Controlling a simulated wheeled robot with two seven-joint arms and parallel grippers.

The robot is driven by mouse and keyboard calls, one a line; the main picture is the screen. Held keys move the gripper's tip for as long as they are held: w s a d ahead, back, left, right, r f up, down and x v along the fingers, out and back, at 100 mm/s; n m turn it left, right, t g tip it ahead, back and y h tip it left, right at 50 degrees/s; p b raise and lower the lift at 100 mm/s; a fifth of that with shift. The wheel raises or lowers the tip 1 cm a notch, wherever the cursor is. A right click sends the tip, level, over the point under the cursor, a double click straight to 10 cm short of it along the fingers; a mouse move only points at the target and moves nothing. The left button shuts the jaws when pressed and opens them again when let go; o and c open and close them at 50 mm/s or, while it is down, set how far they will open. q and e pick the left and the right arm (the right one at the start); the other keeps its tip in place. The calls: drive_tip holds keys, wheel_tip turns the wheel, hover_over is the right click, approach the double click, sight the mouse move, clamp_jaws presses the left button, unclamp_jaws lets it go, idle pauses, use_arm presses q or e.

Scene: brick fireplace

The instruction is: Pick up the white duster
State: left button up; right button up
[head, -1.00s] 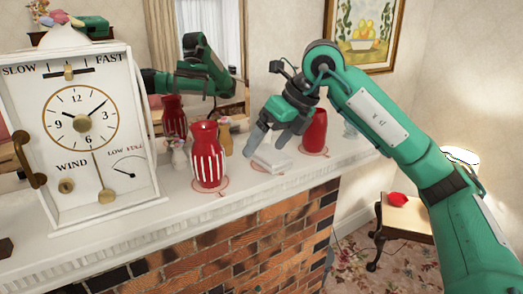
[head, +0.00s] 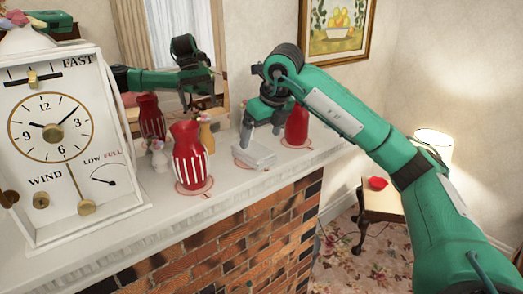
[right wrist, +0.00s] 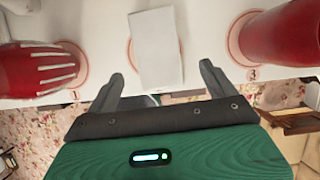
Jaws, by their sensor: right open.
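The white duster (head: 255,153) is a flat white block lying on the mantel between two red vases. In the right wrist view the duster (right wrist: 156,45) lies just ahead of the fingertips, roughly centred between them. My right gripper (head: 262,133) is open and empty, pointing down just above and behind the duster in the head view. Its two fingers (right wrist: 162,74) are apart in the right wrist view. I cannot tell whether a finger touches the duster. My left gripper is not in view.
A striped red vase (head: 188,155) stands left of the duster and a plain red vase (head: 297,125) close on its right. A large white clock box (head: 65,140) fills the mantel's left end. The mantel's front edge (head: 235,182) drops to brick. A mirror behind reflects the arm.

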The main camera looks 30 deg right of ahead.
sight(254, 150)
drive_tip(key=shift+w+a+f, duration=0.15)
drive_tip(key=shift+w+f, duration=0.1)
drive_tip(key=shift+w, duration=0.05)
drive_tip(key=p+x, duration=0.2)
drive_tip(key=x, duration=0.2)
drive_tip(key=shift+a+f+p, duration=0.1)
drive_tip(key=shift+a+p, duration=0.05)
drive_tip(key=shift+p, duration=0.25)
drive_tip(key=shift+w+a+f, duration=0.1)
drive_tip(key=shift+f, duration=0.2)
drive_tip(key=shift+w+f, duration=0.1)
drive_tip(key=shift+f, duration=0.05)
drive_tip(key=c, duration=1)
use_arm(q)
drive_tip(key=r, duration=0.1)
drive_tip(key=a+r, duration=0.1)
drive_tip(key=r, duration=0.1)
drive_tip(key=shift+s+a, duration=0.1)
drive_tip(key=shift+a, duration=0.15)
use_arm(e)
drive_tip(key=shift+c, duration=0.3)
